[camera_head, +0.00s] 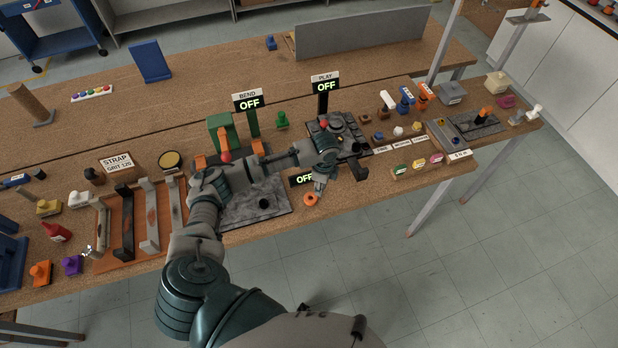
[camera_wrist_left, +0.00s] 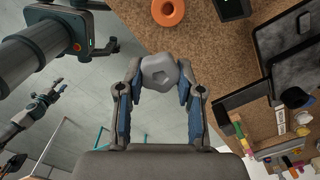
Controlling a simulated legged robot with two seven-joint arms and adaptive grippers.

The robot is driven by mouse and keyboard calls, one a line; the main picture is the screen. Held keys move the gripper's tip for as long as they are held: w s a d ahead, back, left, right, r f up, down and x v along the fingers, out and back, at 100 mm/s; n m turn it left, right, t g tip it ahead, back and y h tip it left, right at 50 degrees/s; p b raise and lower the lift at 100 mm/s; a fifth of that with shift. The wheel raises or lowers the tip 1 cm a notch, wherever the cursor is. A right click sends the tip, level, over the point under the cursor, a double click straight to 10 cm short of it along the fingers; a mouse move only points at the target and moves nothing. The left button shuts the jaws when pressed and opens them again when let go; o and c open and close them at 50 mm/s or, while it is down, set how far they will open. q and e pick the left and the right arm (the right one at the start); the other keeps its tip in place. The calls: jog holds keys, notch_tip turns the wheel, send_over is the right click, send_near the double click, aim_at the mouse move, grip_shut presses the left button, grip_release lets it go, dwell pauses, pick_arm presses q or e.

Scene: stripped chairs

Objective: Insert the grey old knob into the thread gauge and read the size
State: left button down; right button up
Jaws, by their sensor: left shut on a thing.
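My left gripper (camera_head: 319,186) points down over the front edge of the bench. In the left wrist view its two fingers (camera_wrist_left: 161,85) are shut on the grey knob (camera_wrist_left: 160,72), a faceted piece with a dent in its face. The knob is apart from the bench top, and in the head view I cannot make it out clearly. A grey plate (camera_head: 240,213) with a dark round socket lies left of the gripper, beside a small OFF display (camera_head: 302,180). I cannot tell which of these is the thread gauge. An arm end (camera_wrist_left: 48,98), perhaps my right gripper, shows small at the left.
An orange ring (camera_head: 310,199) lies near the gripper; it also shows in the left wrist view (camera_wrist_left: 168,12). A black block (camera_head: 358,168) stands to the right. The PLAY fixture (camera_head: 335,130) and BEND fixture (camera_head: 222,133) stand behind.

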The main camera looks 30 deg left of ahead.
pick_arm(q)
jog(key=a+m, duration=0.1)
jog(key=m, duration=0.1)
jog(key=a+f+m+p, duration=0.1)
jog(key=m, duration=0.1)
jog(key=a+f+m+p, duration=0.1)
jog(key=a+m, duration=0.1)
jog(key=shift+w+m, duration=0.2)
jog(key=shift+m, duration=0.2)
pick_arm(e)
jog(key=shift+s+d+r, duration=0.1)
jog(key=shift+d+r, duration=0.05)
jog(key=shift+r, duration=0.5)
jog(key=shift+s+d+r, duration=0.1)
jog(key=shift+r, duration=0.5)
pick_arm(q)
jog(key=shift+d, duration=0.1)
pick_arm(e)
jog(key=shift+w, duration=0.1)
pick_arm(q)
jog(key=shift+f+b, duration=1.35)
jog(key=shift+f, duration=1.4)
pick_arm(e)
jog(key=shift+w+a+f, duration=0.1)
jog(key=shift+a+f, duration=0.1)
jog(key=shift+f, duration=1.05)
jog(key=shift+r, duration=0.1)
